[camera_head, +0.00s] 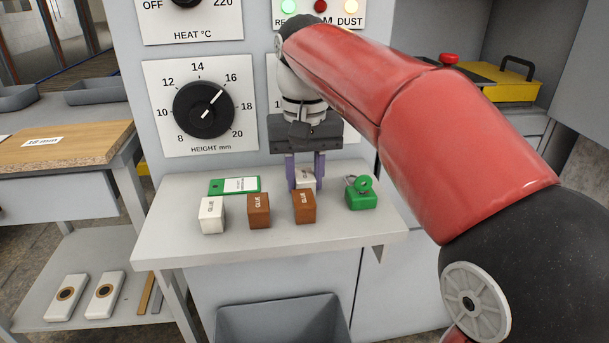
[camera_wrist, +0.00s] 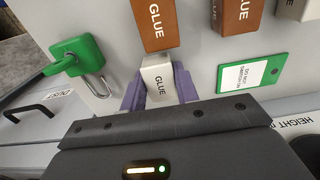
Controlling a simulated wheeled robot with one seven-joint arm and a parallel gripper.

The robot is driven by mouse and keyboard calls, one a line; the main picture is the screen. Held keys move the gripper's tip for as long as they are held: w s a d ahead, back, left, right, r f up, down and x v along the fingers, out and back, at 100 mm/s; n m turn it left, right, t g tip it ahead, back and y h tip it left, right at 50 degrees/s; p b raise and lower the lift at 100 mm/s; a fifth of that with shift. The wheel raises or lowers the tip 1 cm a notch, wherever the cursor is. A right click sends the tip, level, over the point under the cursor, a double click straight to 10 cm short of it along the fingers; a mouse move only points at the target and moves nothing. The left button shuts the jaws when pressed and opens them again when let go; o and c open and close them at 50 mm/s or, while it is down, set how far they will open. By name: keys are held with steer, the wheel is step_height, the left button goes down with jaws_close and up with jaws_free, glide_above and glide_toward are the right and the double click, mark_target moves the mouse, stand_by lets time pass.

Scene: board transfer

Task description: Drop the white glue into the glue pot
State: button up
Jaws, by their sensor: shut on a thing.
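My gripper (camera_head: 305,170) points down over the grey shelf of the machine, its two purple fingers shut on a white glue block (camera_head: 307,180). In the wrist view the white block (camera_wrist: 158,80), marked GLUE, sits between the fingers (camera_wrist: 158,92). In the head view it is partly hidden by the fingers and a brown block in front, and I cannot tell whether it touches the shelf. A second white glue block (camera_head: 212,216) stands at the left front of the shelf. I cannot make out a glue pot.
Two brown glue blocks (camera_head: 258,211) (camera_head: 304,207) stand on the shelf (camera_head: 345,228), one right by the held block. A green padlock (camera_head: 361,199) is to the right, a green tag (camera_head: 216,187) behind left. The machine panel (camera_head: 160,125) rises behind. A grey bin (camera_head: 285,318) is below.

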steer(key=shift+f, duration=0.1)
steer(key=o, duration=0.5)
steer(key=shift+f, duration=0.1)
steer(key=o, duration=0.5)
steer(key=shift+c, duration=0.2)
